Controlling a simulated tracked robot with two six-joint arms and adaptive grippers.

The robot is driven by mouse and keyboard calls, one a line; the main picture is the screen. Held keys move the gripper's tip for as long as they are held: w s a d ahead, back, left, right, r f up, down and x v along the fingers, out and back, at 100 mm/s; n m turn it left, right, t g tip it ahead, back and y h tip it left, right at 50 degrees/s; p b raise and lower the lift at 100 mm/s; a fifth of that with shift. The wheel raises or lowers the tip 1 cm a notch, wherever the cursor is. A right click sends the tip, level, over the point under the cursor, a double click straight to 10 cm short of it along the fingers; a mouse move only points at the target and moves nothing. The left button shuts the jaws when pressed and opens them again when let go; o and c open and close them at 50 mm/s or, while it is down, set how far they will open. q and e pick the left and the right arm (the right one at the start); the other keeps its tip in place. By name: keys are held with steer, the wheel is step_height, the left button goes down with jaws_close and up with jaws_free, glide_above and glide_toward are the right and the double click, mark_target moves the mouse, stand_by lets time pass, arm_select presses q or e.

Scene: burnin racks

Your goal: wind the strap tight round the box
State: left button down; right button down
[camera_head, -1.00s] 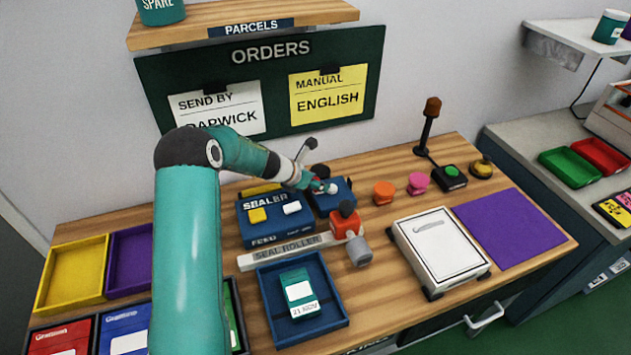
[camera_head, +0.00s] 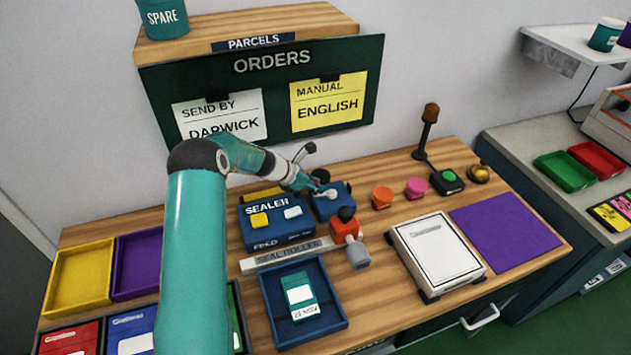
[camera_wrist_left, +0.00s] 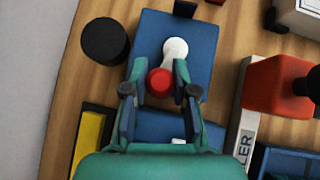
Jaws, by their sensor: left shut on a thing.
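My left gripper (camera_head: 315,184) is at the blue block (camera_head: 341,206) behind the sealer's right end. In the left wrist view its fingers (camera_wrist_left: 160,76) are shut on a red knob (camera_wrist_left: 160,84). Beside the knob is a white rounded crank end (camera_wrist_left: 175,48), on top of the blue block (camera_wrist_left: 200,30). In the head view the fingers hide the knob. A teal packet or box (camera_head: 301,300) with a white label lies in a blue tray (camera_head: 338,325). I cannot make out a strap on it. My right gripper is not in view.
The blue sealer (camera_head: 280,233) stands left of the crank block. A red and grey roller tool (camera_head: 347,232) stands in front. A white flat-topped unit (camera_head: 440,257) and a purple mat (camera_head: 505,230) lie to the right. Orange (camera_head: 381,197) and pink (camera_head: 416,188) knobs stand behind them.

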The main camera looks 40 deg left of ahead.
arm_select(q)
steer(key=shift+w+a+m+h, duration=0.2)
steer(key=shift+m+h, duration=0.1)
steer(key=shift+m, duration=0.1)
steer(key=shift+w+a+f+m+g+h, duration=0.1)
steer(key=shift+w+a+m+g+h, duration=0.15)
steer(key=shift+m+h, duration=0.35)
steer(key=shift+w+a+m+g+h+b, duration=0.15)
steer(key=shift+m+g+h+b, duration=0.15)
steer(key=shift+m+b, duration=0.3)
steer(key=shift+w+m+g+h+b, duration=0.15)
steer(key=shift+m+g+h+b, duration=0.15)
steer(key=shift+m+b, duration=0.3)
steer(key=shift+w+a+m+h+b, duration=0.1)
steer(key=shift+w+m+h+b, duration=0.2)
steer(key=shift+b, duration=0.5)
steer(key=shift+g, duration=0.25)
steer(key=c, duration=0.9)
jaws_free()
steer(key=shift+s, duration=0.1)
